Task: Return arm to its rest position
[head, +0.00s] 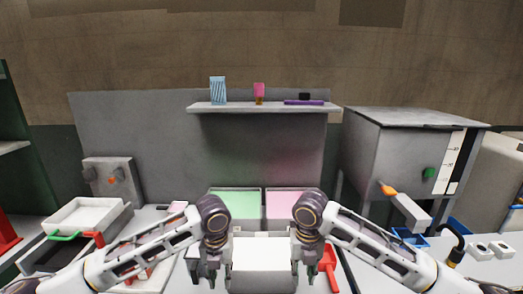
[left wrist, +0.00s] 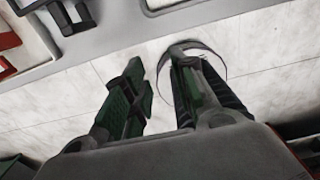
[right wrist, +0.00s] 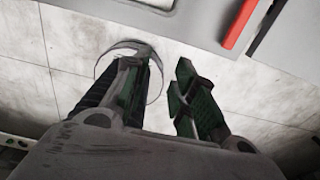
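My left arm (head: 155,250) comes in from the left and bends down at a dark joint. My left gripper (head: 203,277) hangs below it, left of the white block at the front centre. In the left wrist view its two fingers (left wrist: 158,75) are apart with only pale floor between them. My right arm (head: 375,245) mirrors it from the right. My right gripper (head: 304,272) hangs right of the white block, beside a red handle. In the right wrist view its fingers (right wrist: 167,78) are also apart and empty.
A shelf (head: 265,108) above holds small items. A grey machine (head: 400,150) with an orange-tipped lever stands right. A white tray (head: 85,216) and a red handle (head: 328,265) lie near the arms.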

